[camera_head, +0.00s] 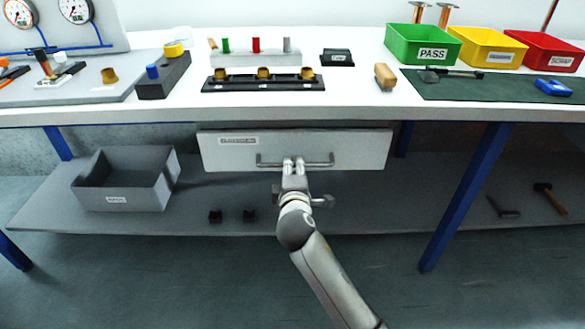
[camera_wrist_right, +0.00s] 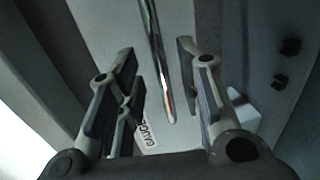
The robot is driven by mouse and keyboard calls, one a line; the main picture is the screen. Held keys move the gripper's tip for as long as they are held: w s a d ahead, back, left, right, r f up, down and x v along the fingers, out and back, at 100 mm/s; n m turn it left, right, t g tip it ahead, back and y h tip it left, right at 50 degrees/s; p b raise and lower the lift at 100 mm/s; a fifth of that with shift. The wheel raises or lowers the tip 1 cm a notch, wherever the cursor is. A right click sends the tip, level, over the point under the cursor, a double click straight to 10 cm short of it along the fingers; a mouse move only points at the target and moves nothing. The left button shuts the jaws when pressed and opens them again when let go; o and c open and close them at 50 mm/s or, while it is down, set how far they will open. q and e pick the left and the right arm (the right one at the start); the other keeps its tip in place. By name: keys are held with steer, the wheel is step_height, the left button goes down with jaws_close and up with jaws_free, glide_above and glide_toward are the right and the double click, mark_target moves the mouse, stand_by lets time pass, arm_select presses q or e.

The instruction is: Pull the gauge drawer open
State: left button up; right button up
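The gauge drawer (camera_head: 350,146) is a light grey front under the workbench's front edge, with a small label at its upper left. Its bar handle (camera_head: 318,163) runs across the middle of the front. In the right wrist view, the handle (camera_wrist_right: 156,55) passes between the fingers of my right gripper (camera_wrist_right: 157,70), with a visible gap on both sides. The fingers are apart. Part of the drawer's label shows behind the left finger. My left gripper is not in view.
A grey bin (camera_head: 118,195) and two small dark blocks sit on the lower shelf (camera_head: 330,205). Blue table legs (camera_head: 468,195) flank the drawer. A hammer (camera_head: 549,198) lies at the right. Green, yellow and red bins stand on the bench top (camera_head: 370,95).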

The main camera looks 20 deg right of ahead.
mark_target(294, 166)
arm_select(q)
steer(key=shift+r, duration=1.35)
arm_select(e)
steer(key=shift+x, duration=1.85)
steer(key=shift+c, duration=0.4)
jaws_close()
